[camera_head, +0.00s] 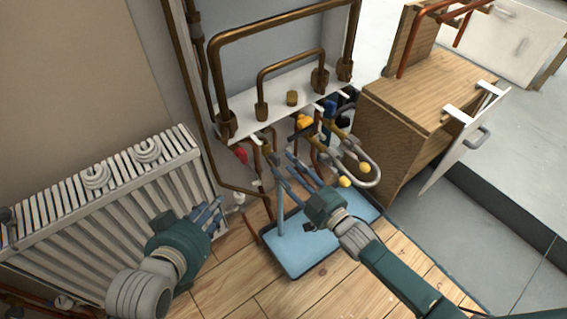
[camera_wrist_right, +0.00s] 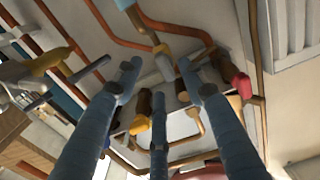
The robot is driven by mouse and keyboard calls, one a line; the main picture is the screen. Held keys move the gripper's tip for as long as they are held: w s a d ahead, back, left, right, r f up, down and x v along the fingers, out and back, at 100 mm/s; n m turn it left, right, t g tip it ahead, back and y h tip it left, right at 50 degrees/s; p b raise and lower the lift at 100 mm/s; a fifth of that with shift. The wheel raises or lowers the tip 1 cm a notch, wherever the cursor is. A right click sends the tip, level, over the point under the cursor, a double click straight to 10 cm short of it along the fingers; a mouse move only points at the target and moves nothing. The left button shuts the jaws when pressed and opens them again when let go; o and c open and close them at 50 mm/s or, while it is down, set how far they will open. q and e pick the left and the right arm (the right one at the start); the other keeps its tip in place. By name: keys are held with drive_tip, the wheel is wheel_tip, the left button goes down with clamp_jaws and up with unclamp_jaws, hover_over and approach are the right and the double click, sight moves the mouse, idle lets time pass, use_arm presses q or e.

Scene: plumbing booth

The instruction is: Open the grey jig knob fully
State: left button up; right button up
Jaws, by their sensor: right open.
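My right gripper (camera_head: 284,166) is open, its blue fingers reaching toward the pipes and valves under the white shelf. In the right wrist view its fingers (camera_wrist_right: 168,84) are spread, with a small grey fitting (camera_wrist_right: 182,86) visible between them and nothing clearly gripped. I cannot tell for sure which part is the grey jig knob. A red knob (camera_head: 240,155) is left of the right fingertips; it also shows in the wrist view (camera_wrist_right: 241,86). Yellow-orange handles (camera_head: 305,122) are farther right. My left gripper (camera_head: 207,213) is in front of the radiator; its finger opening is unclear.
A white radiator (camera_head: 100,200) stands at left. A blue tray (camera_head: 300,250) lies on the wooden floor beneath my right gripper. Curved grey pipes (camera_head: 372,160) with yellow ends are close to its right. A wooden cabinet (camera_head: 400,130) with an open white door (camera_head: 465,140) is at right.

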drive_tip(key=v, duration=0.9)
drive_tip(key=shift+d, duration=0.1)
